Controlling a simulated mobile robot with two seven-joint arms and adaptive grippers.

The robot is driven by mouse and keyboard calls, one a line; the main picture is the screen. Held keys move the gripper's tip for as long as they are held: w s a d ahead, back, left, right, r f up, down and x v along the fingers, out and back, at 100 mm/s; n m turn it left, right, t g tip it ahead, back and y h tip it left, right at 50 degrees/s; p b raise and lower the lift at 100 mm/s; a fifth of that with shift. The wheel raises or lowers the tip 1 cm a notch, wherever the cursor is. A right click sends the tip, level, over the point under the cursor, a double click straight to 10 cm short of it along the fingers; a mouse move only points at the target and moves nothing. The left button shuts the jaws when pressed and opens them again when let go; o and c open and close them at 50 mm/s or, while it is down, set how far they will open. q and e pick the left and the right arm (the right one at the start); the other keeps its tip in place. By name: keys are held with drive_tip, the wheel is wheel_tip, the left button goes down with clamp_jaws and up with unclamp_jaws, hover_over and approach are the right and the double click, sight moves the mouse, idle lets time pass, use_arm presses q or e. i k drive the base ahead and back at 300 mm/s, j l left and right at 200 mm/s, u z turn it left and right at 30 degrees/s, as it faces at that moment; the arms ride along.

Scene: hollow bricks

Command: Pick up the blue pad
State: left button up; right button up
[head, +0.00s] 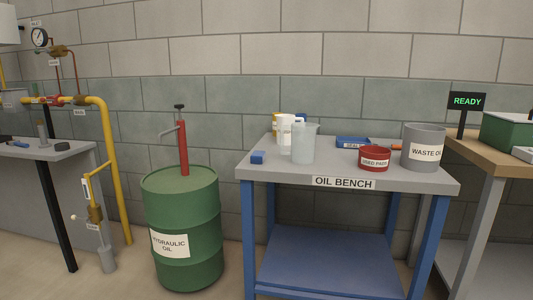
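A small blue block-like thing (258,157), likely the blue pad, lies on the left front part of the grey oil bench top (330,176). It stands apart from the other things on the bench. A flat blue tray with a white label (351,142) lies farther back on the same bench. Another bit of blue shows behind the clear jug and is mostly hidden. Neither of my grippers is in view.
A clear jug (303,147), a white container (287,131), a red used-pads tin (374,158) and a grey waste-oil bin (423,148) stand on the bench. A green oil drum with a red pump (180,230) stands left. Yellow pipe (108,150) runs farther left.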

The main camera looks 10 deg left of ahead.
sight(258, 158)
drive_tip(key=i+l+u, duration=0.2)
drive_tip(key=i+u, duration=0.2)
drive_tip(key=i+l+u, duration=0.25)
drive_tip(key=u, duration=0.2)
